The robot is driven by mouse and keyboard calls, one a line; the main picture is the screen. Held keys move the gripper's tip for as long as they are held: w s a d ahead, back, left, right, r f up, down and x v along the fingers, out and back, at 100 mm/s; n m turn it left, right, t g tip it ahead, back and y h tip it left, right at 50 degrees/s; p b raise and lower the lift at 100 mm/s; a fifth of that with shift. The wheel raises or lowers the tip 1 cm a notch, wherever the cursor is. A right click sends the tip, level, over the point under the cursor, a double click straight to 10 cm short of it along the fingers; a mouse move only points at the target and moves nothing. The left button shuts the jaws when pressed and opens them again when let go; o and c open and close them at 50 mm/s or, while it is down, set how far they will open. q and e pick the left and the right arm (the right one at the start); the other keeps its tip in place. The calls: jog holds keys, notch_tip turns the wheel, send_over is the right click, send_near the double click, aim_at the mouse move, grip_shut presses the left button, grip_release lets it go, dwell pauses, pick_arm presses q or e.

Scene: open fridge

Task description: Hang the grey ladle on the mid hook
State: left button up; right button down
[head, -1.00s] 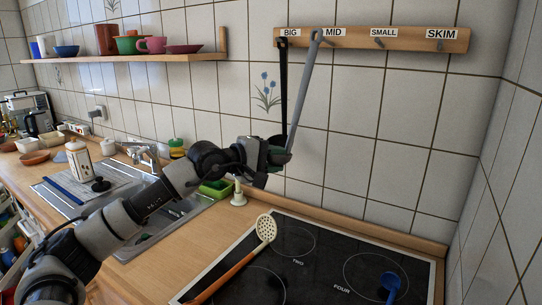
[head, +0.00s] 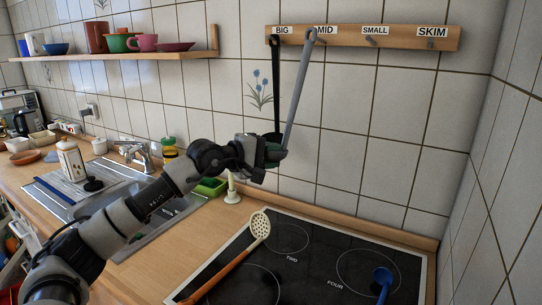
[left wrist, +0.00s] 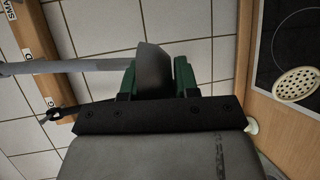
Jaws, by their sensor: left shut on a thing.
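The grey ladle (head: 299,95) has a long handle that leans slightly, its top end at the hook rack beside the MID label (head: 325,30). The mid hook is hidden behind that end, so I cannot tell whether the handle is on it. My left gripper (head: 274,152) is shut on the ladle's lower end. In the left wrist view, the ladle's dark bowl (left wrist: 153,70) sits between the green fingers of the left gripper (left wrist: 157,80), and its handle (left wrist: 75,66) runs left to the rack. My right gripper is out of view.
A black ladle (head: 276,85) hangs under the BIG label, close beside the grey one. The wooden rack (head: 400,40) has bare SMALL and SKIM hooks. Below are a hob (head: 300,265) with a skimmer (head: 260,226) and a blue ladle (head: 383,280).

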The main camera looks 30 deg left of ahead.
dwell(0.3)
pick_arm(q)
jog(key=shift+w, duration=0.25)
jog(key=shift+w+a+p, duration=0.15)
jog(key=shift+w+p, duration=0.3)
jog(key=shift+w, duration=1.15)
jog(key=shift+r, duration=0.2)
jog(key=shift+r, duration=0.15)
dwell(0.3)
jog(key=shift+w+f+b, duration=0.25)
jog(key=shift+w+b, duration=0.15)
jog(key=shift+w, duration=0.2)
dwell(0.5)
jog(key=shift+o, duration=0.2)
jog(key=shift+w+f, duration=0.15)
jog(key=shift+w, duration=0.2)
jog(key=shift+w+f, duration=0.15)
jog(key=shift+w, duration=0.05)
